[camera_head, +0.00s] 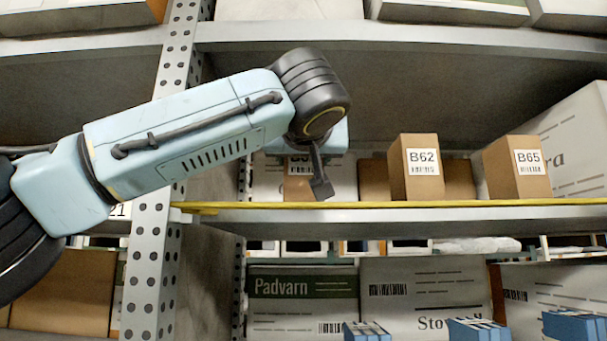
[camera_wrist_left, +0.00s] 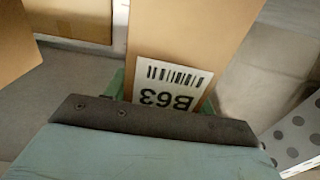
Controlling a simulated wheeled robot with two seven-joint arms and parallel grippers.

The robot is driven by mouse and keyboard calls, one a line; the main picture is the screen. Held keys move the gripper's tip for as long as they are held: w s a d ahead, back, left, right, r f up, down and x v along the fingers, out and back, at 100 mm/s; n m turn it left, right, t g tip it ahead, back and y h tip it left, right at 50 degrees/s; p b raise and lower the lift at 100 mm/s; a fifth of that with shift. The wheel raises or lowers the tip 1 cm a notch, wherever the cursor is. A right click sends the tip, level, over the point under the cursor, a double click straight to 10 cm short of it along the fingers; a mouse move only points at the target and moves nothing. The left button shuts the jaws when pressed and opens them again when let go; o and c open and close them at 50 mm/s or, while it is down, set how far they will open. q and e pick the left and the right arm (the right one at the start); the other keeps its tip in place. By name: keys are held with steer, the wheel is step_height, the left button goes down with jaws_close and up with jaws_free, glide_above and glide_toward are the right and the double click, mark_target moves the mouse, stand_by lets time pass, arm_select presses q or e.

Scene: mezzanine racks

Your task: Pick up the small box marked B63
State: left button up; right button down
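The small box marked B63 shows its label upside down in the left wrist view (camera_wrist_left: 190,35), close in front of my left gripper (camera_wrist_left: 162,97). Greenish finger parts show at both sides of the box's label end; whether they press on it cannot be told. In the head view, the brown box behind my left gripper (camera_head: 318,180) is partly covered, its label only partly readable (camera_head: 298,188). It stands on the shelf, and one dark finger hangs at its right side. My right gripper is not in view.
Boxes B62 (camera_head: 422,182) and B65 (camera_head: 517,182) stand to the right on the same shelf (camera_head: 420,218), which has a yellow front edge. A perforated upright (camera_head: 152,240) stands left. Large cartons and blue items (camera_head: 478,329) are below. Another shelf runs overhead.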

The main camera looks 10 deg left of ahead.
arm_select(q)
steer(key=c, duration=0.5)
steer(key=shift+r, duration=0.1)
step_height(320, 180, up, 9)
steer(key=shift+s+d+r, duration=0.1)
steer(key=shift+r, duration=0.2)
